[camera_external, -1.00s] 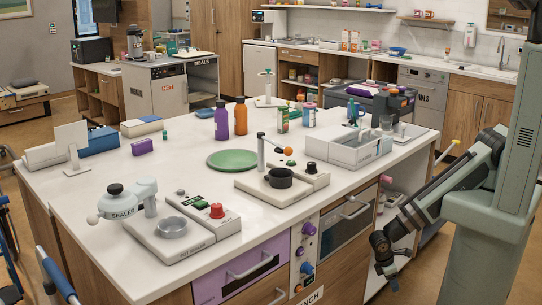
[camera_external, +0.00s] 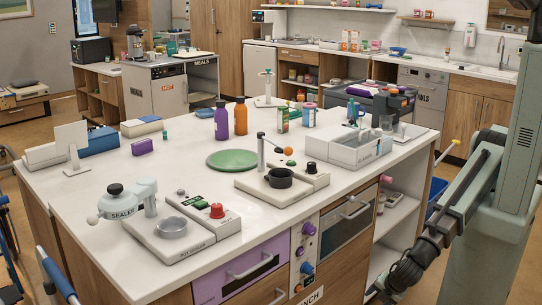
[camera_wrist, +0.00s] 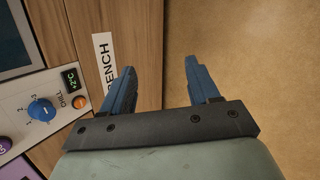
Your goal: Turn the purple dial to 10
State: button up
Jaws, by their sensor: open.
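The purple dial (camera_external: 308,229) is the upper knob on the narrow white control panel at the front of the counter, between the purple drawer and the oven. In the wrist view only part of the purple dial (camera_wrist: 4,145) shows at the left edge, and its setting cannot be read. My gripper (camera_wrist: 160,68) is open and empty, with its two blue fingers apart over the wooden front and floor. In the external view my arm's end is low at the bottom, right of the panel, apart from the dial; its fingers are not clear there.
A blue dial (camera_wrist: 41,109) with numbers, an orange button (camera_wrist: 79,101) and a small green display (camera_wrist: 70,79) sit on the same panel. The purple drawer (camera_external: 240,272) and the oven (camera_external: 347,226) have protruding handles.

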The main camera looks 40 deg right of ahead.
jog(key=a+r+n+t+y, duration=0.1)
jog(key=a+r+n+t, duration=0.1)
jog(key=a+r, duration=0.2)
jog(key=n+t+y, duration=0.1)
jog(key=n+t, duration=0.9)
jog(key=n, duration=0.1)
send_near(314, 232)
jog(key=w, duration=0.9)
jog(key=shift+w, duration=0.25)
jog(key=c, duration=1)
